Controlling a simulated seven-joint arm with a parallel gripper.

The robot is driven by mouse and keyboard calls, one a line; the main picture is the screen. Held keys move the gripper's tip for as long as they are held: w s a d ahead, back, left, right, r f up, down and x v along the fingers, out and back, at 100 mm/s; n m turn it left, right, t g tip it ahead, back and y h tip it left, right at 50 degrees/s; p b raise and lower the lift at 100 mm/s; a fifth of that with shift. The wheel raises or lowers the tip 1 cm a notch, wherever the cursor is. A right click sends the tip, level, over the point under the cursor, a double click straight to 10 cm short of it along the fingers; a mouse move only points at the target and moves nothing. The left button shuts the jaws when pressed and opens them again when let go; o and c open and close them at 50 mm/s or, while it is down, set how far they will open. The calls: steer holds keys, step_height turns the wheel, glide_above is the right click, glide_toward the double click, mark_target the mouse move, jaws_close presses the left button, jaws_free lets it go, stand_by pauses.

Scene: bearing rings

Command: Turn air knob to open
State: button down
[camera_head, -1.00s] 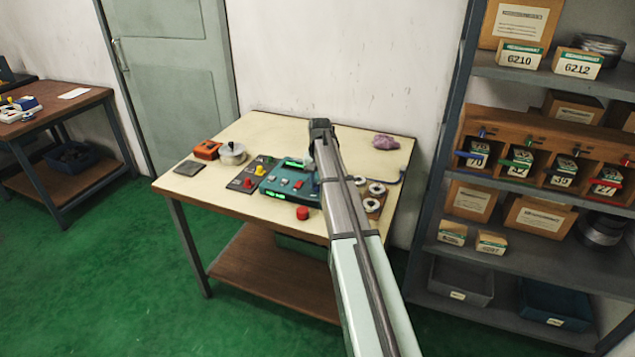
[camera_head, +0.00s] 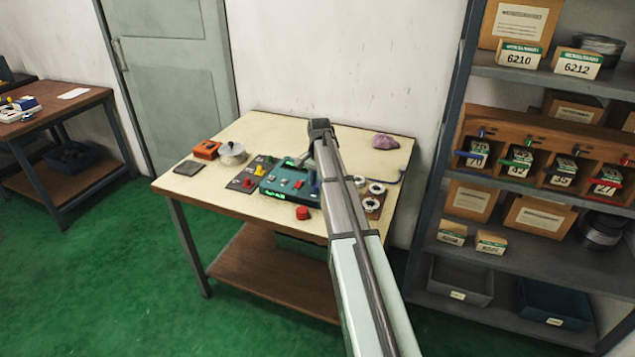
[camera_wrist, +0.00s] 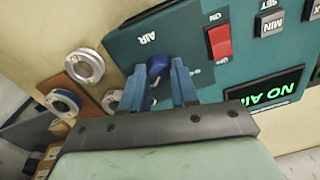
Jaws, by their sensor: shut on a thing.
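The blue air knob (camera_wrist: 157,66) is on the teal control panel (camera_wrist: 210,75), beside the "AIR" label. In the wrist view my gripper (camera_wrist: 160,72) has its two blue fingers on either side of the knob, closed on it. The fingers cover part of the knob.
A red rocker switch (camera_wrist: 219,42) and grey buttons sit near the knob. Several bearing rings (camera_wrist: 85,66) lie beside the panel. A shelf (camera_head: 540,160) stands at the right.

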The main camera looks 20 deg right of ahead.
stand_by(0.3)
steer(key=c, duration=0.9)
jaws_free()
steer(key=shift+o, duration=0.2)
step_height(320, 180, up, 14)
steer(key=shift+s+d, duration=0.15)
steer(key=shift+s, duration=0.05)
steer(key=shift+f, duration=0.15)
